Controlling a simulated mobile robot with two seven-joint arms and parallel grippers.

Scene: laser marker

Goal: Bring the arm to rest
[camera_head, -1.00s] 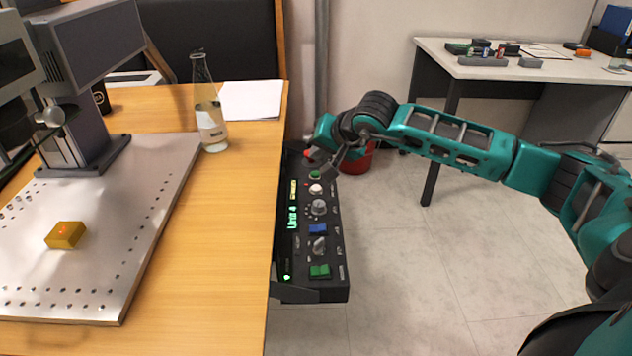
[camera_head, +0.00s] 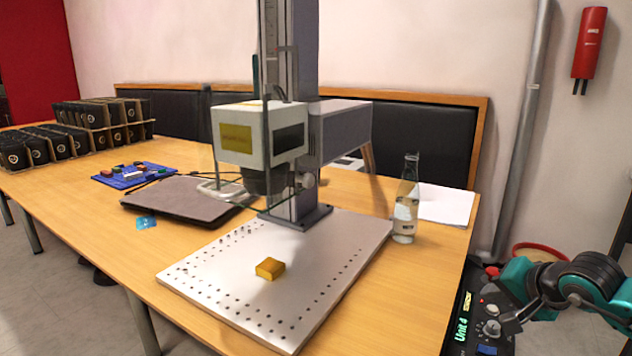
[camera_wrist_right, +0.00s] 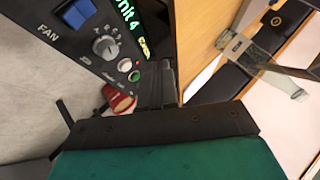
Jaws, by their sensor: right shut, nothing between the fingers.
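My right arm comes in at the lower right of the head view. Its gripper (camera_head: 510,318) is shut and empty, by the black control box (camera_head: 468,342) at the table's right edge. In the right wrist view the dark shut fingers (camera_wrist_right: 155,85) point towards the box (camera_wrist_right: 70,25), with its knob, green button and "Unit 4" display. I cannot tell whether the fingers touch the box. My left gripper is not in view.
The wooden table (camera_head: 400,310) carries the laser marker (camera_head: 262,140), its perforated plate (camera_head: 225,300) with a yellow block (camera_head: 270,268), and a glass bottle (camera_head: 406,205) near the right edge. A red bin (camera_head: 540,251) stands behind my right arm.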

